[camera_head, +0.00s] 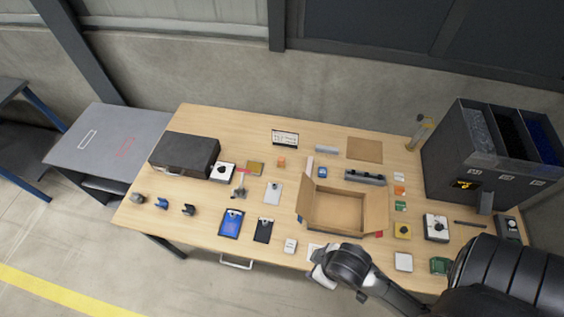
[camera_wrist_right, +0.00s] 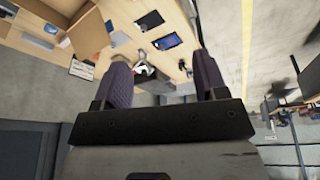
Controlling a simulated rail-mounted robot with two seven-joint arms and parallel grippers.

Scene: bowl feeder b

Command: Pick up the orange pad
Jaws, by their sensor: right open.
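The orange pad (camera_head: 399,190) lies flat on the table, right of the open cardboard box, between a white pad (camera_head: 399,176) and a green pad (camera_head: 400,206). My right arm comes in from the lower right of the head view. Its wrist end is at the table's front edge, in front of the box and well away from the orange pad. In the wrist view my right gripper (camera_wrist_right: 163,72) has its two dark fingers apart with nothing held between them. I cannot make out the orange pad in the wrist view. My left gripper is not in view.
The cardboard box (camera_head: 336,207) has its flaps spread open. A dark bin unit (camera_head: 455,150) stands at the table's right end. A small orange block (camera_head: 281,162) lies left of the box. A yellow-topped item (camera_head: 403,231) and a white device (camera_head: 436,228) lie in front of the pads.

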